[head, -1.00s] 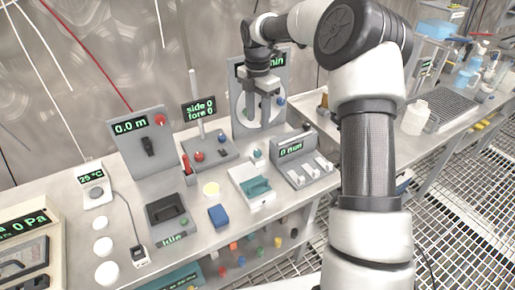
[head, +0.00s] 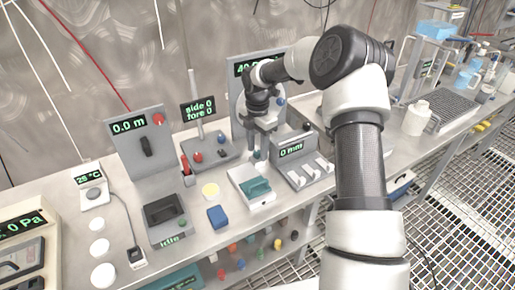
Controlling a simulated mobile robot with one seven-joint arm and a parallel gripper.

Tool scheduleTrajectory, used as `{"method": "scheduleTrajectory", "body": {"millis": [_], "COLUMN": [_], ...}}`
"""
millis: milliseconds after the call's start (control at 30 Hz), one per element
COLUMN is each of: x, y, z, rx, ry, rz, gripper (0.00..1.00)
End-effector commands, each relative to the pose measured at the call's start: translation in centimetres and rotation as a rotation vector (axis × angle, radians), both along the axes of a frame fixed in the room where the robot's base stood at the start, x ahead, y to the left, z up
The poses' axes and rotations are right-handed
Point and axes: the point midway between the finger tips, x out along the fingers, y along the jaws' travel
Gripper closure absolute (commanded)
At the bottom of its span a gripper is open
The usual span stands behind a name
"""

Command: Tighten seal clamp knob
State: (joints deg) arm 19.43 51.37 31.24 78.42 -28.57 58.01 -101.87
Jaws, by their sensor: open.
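My gripper (head: 259,146) points down over the bench in front of an upright grey panel (head: 243,70) with a green display and a pale round plate. Its fingers look apart, with nothing seen between them. A small teal knob (head: 258,155) lies right at the fingertips; whether they touch it cannot be told. A blue knob (head: 281,101) sits on the panel's right side. No label marks the seal clamp knob, so I cannot tell which knob it is. My gripper hides part of the round plate.
A white box with a teal block (head: 257,187) and a grey unit reading 0 mm (head: 300,168) stand close in front. A post on a grey base (head: 212,152) with red and blue knobs is to the left. A blue block (head: 217,216) lies nearer.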

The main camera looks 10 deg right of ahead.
Motion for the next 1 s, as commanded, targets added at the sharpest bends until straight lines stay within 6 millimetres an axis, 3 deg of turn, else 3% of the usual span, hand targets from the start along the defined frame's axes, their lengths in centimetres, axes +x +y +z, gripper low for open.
{"method": "scheduleTrajectory", "body": {"millis": [33, 300, 667, 1000], "x": [0.00, 0.01, 0.01, -0.07], "y": [0.00, 0.00, 0.07, 0.04], "z": [0.01, 0.03, 0.13, 0.13], "rx": [0.000, 0.000, 0.001, 0.000], "ry": [0.000, 0.000, 0.000, 0.001], "rz": [0.000, 0.000, -0.068, -0.325], "gripper": [0.58, 1.00, 0.99, 0.99]}}
